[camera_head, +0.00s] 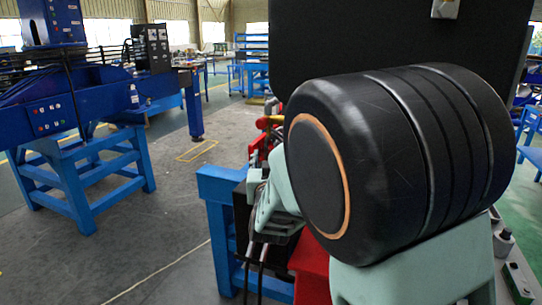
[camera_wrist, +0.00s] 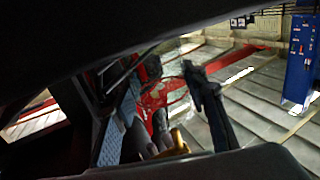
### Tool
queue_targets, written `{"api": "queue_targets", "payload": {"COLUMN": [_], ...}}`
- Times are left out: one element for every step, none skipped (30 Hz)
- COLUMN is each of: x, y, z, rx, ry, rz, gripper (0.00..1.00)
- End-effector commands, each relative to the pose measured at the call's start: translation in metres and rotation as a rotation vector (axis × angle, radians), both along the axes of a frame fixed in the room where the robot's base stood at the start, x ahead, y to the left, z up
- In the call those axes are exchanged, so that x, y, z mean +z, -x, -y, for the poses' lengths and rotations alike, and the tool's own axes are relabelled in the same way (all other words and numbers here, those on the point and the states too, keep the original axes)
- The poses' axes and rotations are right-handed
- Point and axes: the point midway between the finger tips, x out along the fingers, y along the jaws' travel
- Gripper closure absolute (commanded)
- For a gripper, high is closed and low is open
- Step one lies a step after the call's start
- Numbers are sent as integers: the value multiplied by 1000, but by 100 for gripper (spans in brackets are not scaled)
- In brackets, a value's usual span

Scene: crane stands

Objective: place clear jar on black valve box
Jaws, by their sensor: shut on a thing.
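My gripper (camera_wrist: 146,76) shows in the wrist view, with dark fingers to the left and right of the middle. It is shut on a see-through thing, the clear jar (camera_wrist: 170,80), whose faint rounded outline shows against red parts behind it. The jar's edges are hard to make out, and I cannot tell its tilt. In the head view my gripper and the jar do not show; my arm's large black joint and pale green links cover the right side. I cannot pick out the black valve box with certainty in either view.
A blue machine on a blue stand (camera_head: 85,170) is at the left of the head view. A blue frame (camera_head: 222,225) with red and black parts stands beside my arm. Grey floor (camera_head: 165,235) is clear between them. A blue cabinet (camera_wrist: 300,60) is at the wrist view's right.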

Motion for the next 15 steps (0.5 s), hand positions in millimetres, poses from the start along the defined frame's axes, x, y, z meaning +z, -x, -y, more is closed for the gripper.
{"api": "queue_targets", "payload": {"x": [1, 1, 1, 1, 1, 0, -1, -2, -3, -4, -3, -2, -2, -2, -2], "y": [0, 0, 0, 0, 0, 0, 0, 0, 0, 0, 0, 0, 0, 0, 0], "z": [0, 0, 0, 0, 0, 0, 0, 0, 0, 0, 0, 0, 0, 0, 0], "rx": [0, 0, 0, 0, 0, 0, 0, 0, 0, 0, 0, 0, 0, 0, 0], "ry": [-1, -1, -1, -1, 0, -1, -1, -1, -1, -1, -1, -1, -1, 0, 0], "rz": [1, 1, 1, 1, 1, 1, 1, 1, 1, 1, 0, 0, 0, 0, 0], "gripper": [84, 84, 84, 84, 84, 84, 84, 84, 84, 84, 57, 52, 49, 46, 42]}}
